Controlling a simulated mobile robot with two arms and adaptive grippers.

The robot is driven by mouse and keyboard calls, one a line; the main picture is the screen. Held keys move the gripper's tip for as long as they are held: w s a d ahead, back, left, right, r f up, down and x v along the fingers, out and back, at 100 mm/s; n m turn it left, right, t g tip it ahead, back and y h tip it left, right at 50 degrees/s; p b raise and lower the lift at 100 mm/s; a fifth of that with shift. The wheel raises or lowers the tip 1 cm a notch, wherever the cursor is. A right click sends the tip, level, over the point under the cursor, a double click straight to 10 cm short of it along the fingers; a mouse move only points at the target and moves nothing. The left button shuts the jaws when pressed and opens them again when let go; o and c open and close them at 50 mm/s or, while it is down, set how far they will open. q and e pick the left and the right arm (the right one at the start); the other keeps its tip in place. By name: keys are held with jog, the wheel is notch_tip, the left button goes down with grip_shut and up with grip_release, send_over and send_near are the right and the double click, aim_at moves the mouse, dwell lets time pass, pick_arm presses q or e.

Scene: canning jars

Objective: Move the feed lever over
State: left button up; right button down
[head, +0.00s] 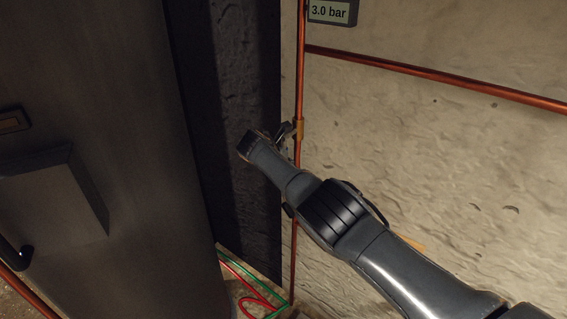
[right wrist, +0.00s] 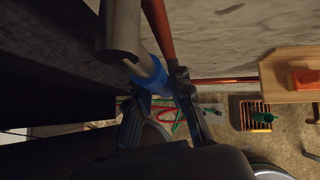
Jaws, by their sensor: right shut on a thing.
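The feed lever (right wrist: 150,72) shows in the right wrist view as a short handle with a blue sleeve, beside the copper pipe (right wrist: 158,28). My right gripper (right wrist: 158,103) is shut on the blue sleeve, with a dark finger on either side. In the head view my right gripper (head: 284,131) is at the brass fitting (head: 299,129) on the upright copper pipe (head: 300,70). My wrist and fingers hide most of the lever there. My left gripper is in neither view.
A gauge reading 3.0 bar (head: 330,11) hangs above on the pale wall (head: 450,150). A dark metal cabinet (head: 90,80) stands at left. Red and green hoses (head: 262,290) lie below.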

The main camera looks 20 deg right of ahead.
jog(key=shift+f, duration=0.1)
jog(key=c, duration=1.2)
grip_release()
jog(key=shift+s+a+r, duration=0.25)
jog(key=shift+a+r, duration=0.05)
jog(key=shift+r, duration=0.2)
jog(key=v, duration=1)
jog(key=shift+s+a+r, duration=0.15)
jog(key=shift+s+r, duration=0.05)
jog(key=shift+s, duration=0.15)
